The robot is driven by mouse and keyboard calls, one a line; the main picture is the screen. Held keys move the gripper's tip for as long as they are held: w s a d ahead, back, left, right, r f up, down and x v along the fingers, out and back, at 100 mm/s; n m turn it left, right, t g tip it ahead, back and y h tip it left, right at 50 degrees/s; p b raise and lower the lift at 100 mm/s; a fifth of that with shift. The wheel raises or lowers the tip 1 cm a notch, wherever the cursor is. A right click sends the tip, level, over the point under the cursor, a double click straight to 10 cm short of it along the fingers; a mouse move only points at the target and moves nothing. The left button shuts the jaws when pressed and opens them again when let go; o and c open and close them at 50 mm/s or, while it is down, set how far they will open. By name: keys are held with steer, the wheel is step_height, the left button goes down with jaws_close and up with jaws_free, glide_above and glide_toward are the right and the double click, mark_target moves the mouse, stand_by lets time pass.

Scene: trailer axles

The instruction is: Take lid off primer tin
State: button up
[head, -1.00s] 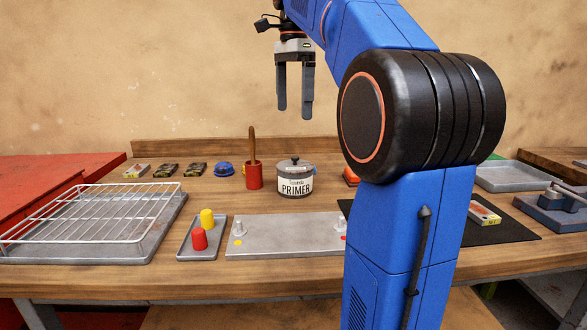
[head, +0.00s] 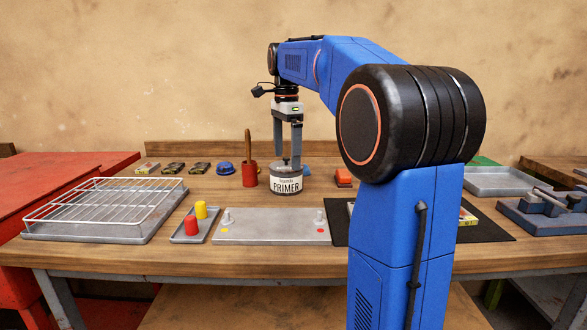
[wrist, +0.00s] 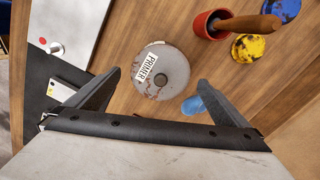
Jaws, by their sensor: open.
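The grey primer tin (head: 286,184) stands upright on the bench, with its label reading PRIMER facing me. In the wrist view the gripper (wrist: 156,78) has a finger on each side of the lid, with nothing between the pads that I can see held.
A red pot (head: 250,174) with a wooden-handled brush stands just left of the tin. A blue object (wrist: 205,103) lies close behind it. A metal plate with pegs (head: 272,227) and a small tray (head: 196,230) lie in front. A wire rack (head: 105,202) is at left.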

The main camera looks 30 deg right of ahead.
steer(key=shift+f, duration=0.6)
steer(key=c, duration=1.1)
steer(key=shift+r, duration=0.1)
